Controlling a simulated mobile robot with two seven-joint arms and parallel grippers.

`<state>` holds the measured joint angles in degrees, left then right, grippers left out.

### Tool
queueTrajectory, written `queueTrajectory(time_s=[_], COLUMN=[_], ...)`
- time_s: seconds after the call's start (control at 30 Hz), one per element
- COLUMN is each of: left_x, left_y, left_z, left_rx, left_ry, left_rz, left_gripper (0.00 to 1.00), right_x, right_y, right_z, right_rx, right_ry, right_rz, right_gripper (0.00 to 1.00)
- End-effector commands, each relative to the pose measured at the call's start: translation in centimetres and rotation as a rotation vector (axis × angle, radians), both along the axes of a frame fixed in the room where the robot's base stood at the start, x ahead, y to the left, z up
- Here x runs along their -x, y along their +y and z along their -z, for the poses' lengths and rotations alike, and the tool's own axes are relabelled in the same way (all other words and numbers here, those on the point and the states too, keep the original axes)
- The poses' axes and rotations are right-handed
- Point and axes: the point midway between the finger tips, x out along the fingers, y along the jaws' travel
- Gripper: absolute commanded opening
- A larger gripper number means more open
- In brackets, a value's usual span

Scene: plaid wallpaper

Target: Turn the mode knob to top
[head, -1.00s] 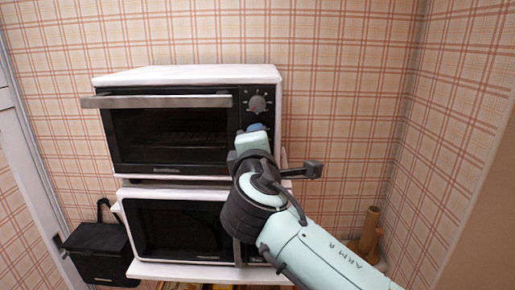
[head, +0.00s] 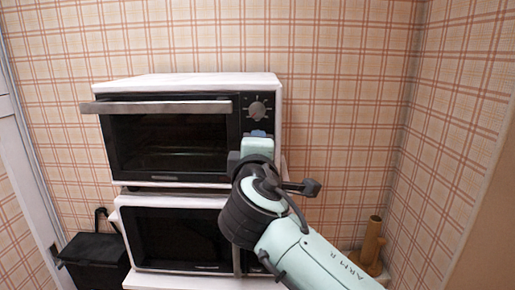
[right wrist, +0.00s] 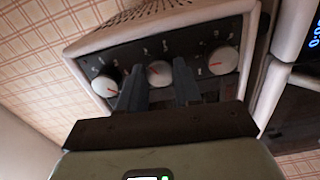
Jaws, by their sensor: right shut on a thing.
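The white toaster oven (head: 190,82) with a black front stands on top of a second white oven. Its upper knob (head: 257,107) shows in the head view. In the right wrist view, which is rolled sideways, three silver knobs with red marks sit in a row: left (right wrist: 104,86), middle (right wrist: 158,72) and right (right wrist: 222,60). My right gripper (right wrist: 159,88) has its two dark fingers on either side of the middle knob and is shut on it. The middle knob's red mark points leftward there. In the head view my right gripper (head: 258,134) hides the lower knobs. I cannot tell which knob is labelled mode.
The oven's long door handle (head: 155,107) juts out at the front. The lower oven (head: 180,238) is below my arm. A black box (head: 93,262) is at the lower left, and a brown cylindrical object (head: 372,240) at the right. Plaid walls enclose the back and right.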

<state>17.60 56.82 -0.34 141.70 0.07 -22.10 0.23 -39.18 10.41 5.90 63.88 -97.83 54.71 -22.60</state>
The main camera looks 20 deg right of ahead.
Motion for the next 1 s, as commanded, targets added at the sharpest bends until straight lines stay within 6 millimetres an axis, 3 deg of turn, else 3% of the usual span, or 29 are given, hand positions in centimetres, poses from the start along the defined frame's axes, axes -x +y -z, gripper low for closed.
queueTrajectory(time_s=[0.03, 0.07, 0.1, 0.13, 0.43, 0.57, 1.0], left_x=[0.0, 0.0, 0.0, 0.0, 0.0, 0.2, 0.7], left_y=[0.0, 0.0, 0.0, 0.0, 0.0, 0.0, 0.0], left_z=[0.0, 0.0, 0.0, 0.0, 0.1, 0.5, 2.5], left_rx=[0.000, 0.000, 0.000, 0.000, 0.000, 0.000, 0.000], left_ry=[0.000, 0.000, 0.000, 0.000, 0.000, 0.002, 0.009], left_rz=[0.000, 0.000, 0.000, 0.000, 0.000, 0.000, 0.000], left_gripper=[0.00, 0.00, 0.00, 0.00, 0.00, 0.00, 0.00], right_x=[0.0, 0.0, 0.0, 0.0, 0.1, 1.3, 10.1], right_y=[0.0, 0.0, 0.0, 0.0, 0.1, 0.4, 3.0], right_z=[0.0, 0.0, 0.0, 0.0, 0.0, 0.0, 0.1], right_rx=[0.001, 0.001, 0.001, 0.001, 0.001, -0.001, 0.000], right_ry=[0.001, 0.001, 0.001, 0.001, 0.000, -0.001, 0.000], right_rz=[-0.001, -0.001, -0.001, -0.001, -0.001, -0.004, -0.005], right_gripper=[0.03, 0.43, 0.56, 0.59, 0.59, 0.59, 0.59])
